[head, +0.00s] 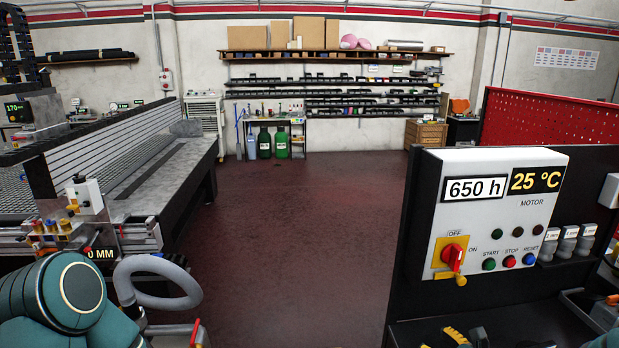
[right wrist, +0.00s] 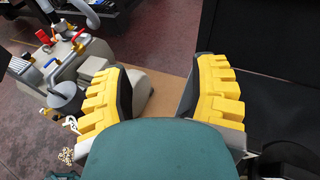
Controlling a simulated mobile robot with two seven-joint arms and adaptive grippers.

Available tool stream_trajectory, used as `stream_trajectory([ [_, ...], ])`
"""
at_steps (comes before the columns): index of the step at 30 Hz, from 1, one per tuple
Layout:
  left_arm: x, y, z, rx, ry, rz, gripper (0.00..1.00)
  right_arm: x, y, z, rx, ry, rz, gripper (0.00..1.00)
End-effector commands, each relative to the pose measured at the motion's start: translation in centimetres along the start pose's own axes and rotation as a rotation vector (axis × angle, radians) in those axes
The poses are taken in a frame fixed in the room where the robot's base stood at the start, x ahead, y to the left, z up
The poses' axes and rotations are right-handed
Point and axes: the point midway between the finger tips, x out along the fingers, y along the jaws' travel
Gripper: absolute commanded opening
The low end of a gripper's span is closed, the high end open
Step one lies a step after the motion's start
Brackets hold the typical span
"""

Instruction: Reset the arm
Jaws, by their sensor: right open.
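My right gripper (right wrist: 162,72) is open in the right wrist view. Its two yellow, ridged fingers are spread wide, with nothing between them. Beyond the gap I see a brown panel and dark floor. The yellow finger parts (head: 457,336) also show at the bottom edge of the head view, below the control box and over a dark surface. A teal link of my left arm (head: 62,295) fills the lower left of the head view. My left gripper is not visible.
A grey control box (head: 492,216) with a red switch stands at right by a red perforated panel (head: 550,122). The vacuum grid table (head: 165,172) is at left. A grey machine with coloured valves (right wrist: 67,62) is near my right gripper. The middle floor (head: 300,230) is clear.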

Motion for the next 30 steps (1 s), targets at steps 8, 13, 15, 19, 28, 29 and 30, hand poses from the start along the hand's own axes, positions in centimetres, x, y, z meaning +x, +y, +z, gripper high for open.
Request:
stream_trajectory([
  [8, 2.5, -0.9, 0.5, 0.001, -0.004, -0.003, 0.47, 0.4, 17.2, -9.1, -0.368, 0.312, 0.606, 0.59],
  [13, 3.8, -1.4, 0.7, 0.001, -0.007, -0.005, 0.47, -2.5, 23.4, -14.5, -0.729, 0.439, 0.92, 0.59],
  [15, 4.4, -1.6, 0.8, 0.002, -0.008, -0.006, 0.47, -3.6, 24.9, -16.4, -0.898, 0.465, 1.026, 0.59],
  [19, 5.4, -1.9, 1.1, 0.002, -0.011, -0.007, 0.47, -4.7, 26.6, -19.0, -1.239, 0.462, 1.176, 0.59],
  [28, 7.2, -2.5, 1.4, 0.004, -0.015, -0.01, 0.47, -3.6, 29.5, -20.5, -1.894, 0.243, 1.27, 0.59],
  [29, 7.2, -2.5, 1.4, 0.004, -0.015, -0.01, 0.47, -3.5, 29.7, -20.4, -1.928, 0.221, 1.268, 0.59],
  [30, 7.3, -2.5, 1.4, 0.004, -0.015, -0.01, 0.47, -3.3, 30.0, -20.4, -1.967, 0.197, 1.264, 0.59],
])
